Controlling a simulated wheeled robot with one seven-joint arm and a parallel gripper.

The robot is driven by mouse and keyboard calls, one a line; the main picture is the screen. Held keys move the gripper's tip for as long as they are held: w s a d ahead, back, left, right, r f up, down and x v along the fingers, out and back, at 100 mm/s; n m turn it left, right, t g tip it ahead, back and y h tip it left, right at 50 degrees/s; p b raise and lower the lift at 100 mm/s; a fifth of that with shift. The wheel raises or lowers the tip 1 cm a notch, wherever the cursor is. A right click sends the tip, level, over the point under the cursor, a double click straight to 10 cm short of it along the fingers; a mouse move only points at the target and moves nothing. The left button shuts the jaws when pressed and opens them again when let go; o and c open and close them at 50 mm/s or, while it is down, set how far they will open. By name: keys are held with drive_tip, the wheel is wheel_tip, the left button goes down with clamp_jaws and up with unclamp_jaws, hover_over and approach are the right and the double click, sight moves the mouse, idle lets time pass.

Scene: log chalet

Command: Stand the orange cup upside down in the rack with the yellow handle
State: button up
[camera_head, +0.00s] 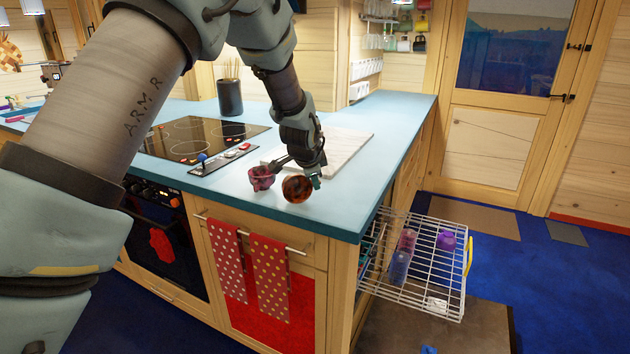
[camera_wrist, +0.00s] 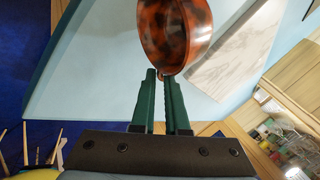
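The orange cup (camera_head: 298,189), mottled with dark brown, is at the front edge of the blue counter in the head view, tilted with its dark opening toward the camera. My gripper (camera_head: 316,181) is just right of it. In the wrist view the cup (camera_wrist: 172,22) is at the fingertips (camera_wrist: 161,76), which are close together with a small orange part between them. Whether the cup touches the counter is unclear. The rack with the yellow handle (camera_head: 468,258) is a white wire rack, pulled out below the counter's right end.
A pink cup (camera_head: 261,178) stands left of the orange cup. The rack holds a reddish cup (camera_head: 407,240), a bluish cup (camera_head: 398,267), a purple cup (camera_head: 446,240) and a small white item (camera_head: 436,304). A marble board (camera_head: 345,146) lies behind my gripper; the cooktop (camera_head: 200,138) is left.

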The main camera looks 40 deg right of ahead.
drive_tip(key=o, duration=0.5)
drive_tip(key=b+v, duration=0.3)
drive_tip(key=v, duration=0.7)
drive_tip(key=shift+s+a+r, duration=0.15)
drive_tip(key=shift+s+r, duration=0.05)
drive_tip(key=shift+r, duration=0.1)
